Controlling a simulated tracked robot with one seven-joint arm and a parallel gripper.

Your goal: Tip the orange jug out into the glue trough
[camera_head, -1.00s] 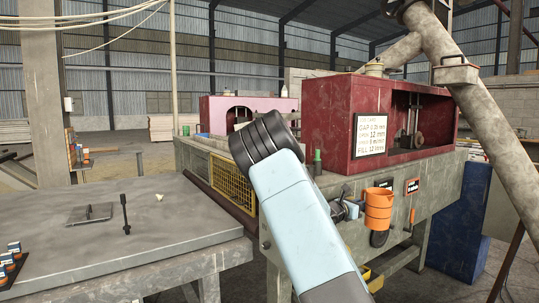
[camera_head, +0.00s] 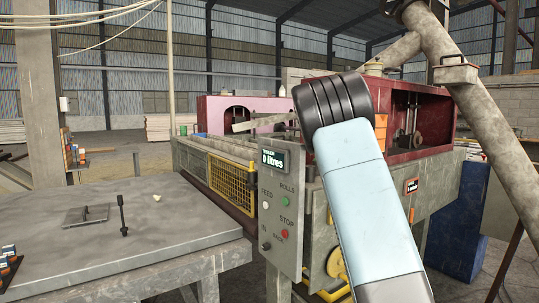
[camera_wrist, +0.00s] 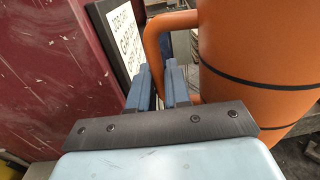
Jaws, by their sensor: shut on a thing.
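The orange jug (camera_wrist: 255,60) fills the right of the wrist view, roughly upright, with dark bands around it. Its handle (camera_wrist: 152,35) is between the fingers of my gripper (camera_wrist: 161,82), which is shut on it. In the head view only a strip of the jug (camera_head: 381,132) shows past my arm, in front of the dark red machine housing (camera_head: 437,115); my fingers are hidden there. I cannot make out the glue trough itself or the jug's contents. A control panel (camera_head: 283,210) has a display (camera_head: 273,160) reading "0 litres".
A white sign (camera_wrist: 125,35) on the red housing is close left of my gripper. A grey worktable (camera_head: 120,235) stands left, with a flat plate (camera_head: 88,214) on it. A yellow mesh guard (camera_head: 231,183) and a thick slanting pipe (camera_head: 490,120) flank the machine.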

